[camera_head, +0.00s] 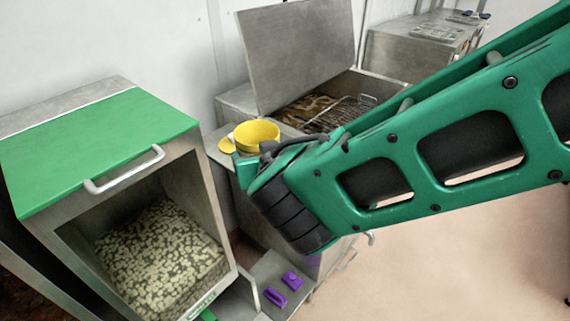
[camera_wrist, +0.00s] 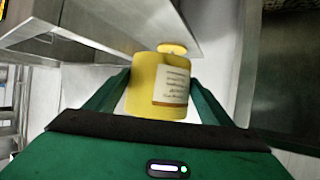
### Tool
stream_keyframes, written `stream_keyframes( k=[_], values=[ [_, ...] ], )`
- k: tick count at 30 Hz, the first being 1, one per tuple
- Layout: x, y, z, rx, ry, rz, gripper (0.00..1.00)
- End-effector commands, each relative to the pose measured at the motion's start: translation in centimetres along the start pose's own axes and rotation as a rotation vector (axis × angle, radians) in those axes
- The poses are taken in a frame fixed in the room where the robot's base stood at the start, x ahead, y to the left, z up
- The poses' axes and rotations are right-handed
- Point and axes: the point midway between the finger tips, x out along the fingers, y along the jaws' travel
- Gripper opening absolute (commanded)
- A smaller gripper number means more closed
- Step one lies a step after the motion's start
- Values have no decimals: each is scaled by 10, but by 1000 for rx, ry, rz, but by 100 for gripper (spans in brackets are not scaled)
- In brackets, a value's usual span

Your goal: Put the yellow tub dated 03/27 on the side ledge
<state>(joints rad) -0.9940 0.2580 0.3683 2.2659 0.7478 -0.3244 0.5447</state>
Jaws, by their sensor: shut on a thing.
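A yellow tub (camera_wrist: 143,88) with a cream label sits between the two green fingers of my gripper (camera_wrist: 160,95) in the wrist view. The label's print is too small to read. I cannot tell which surface is the side ledge.
A steel bin with a green lid (camera_head: 100,140) stands at left, its front open on pale pellets (camera_head: 160,250). A steel tank with a raised lid (camera_head: 300,55) and a wire rack (camera_head: 335,115) stands behind. Purple pieces (camera_head: 291,280) lie on a low step. Floor at right is clear.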

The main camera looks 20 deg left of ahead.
Motion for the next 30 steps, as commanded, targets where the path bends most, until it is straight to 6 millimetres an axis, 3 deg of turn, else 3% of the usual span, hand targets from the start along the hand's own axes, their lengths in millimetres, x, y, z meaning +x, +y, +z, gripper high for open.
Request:
stream_keyframes(
  k=[6,12,18,25,30],
  values=[
    [36,42,12,4,-1,10,38],
    [58,64,20,6,1,9,38],
    [65,69,24,3,2,7,38],
    [77,68,51,2,-2,7,38],
    [81,68,58,3,2,7,38]
  ],
)
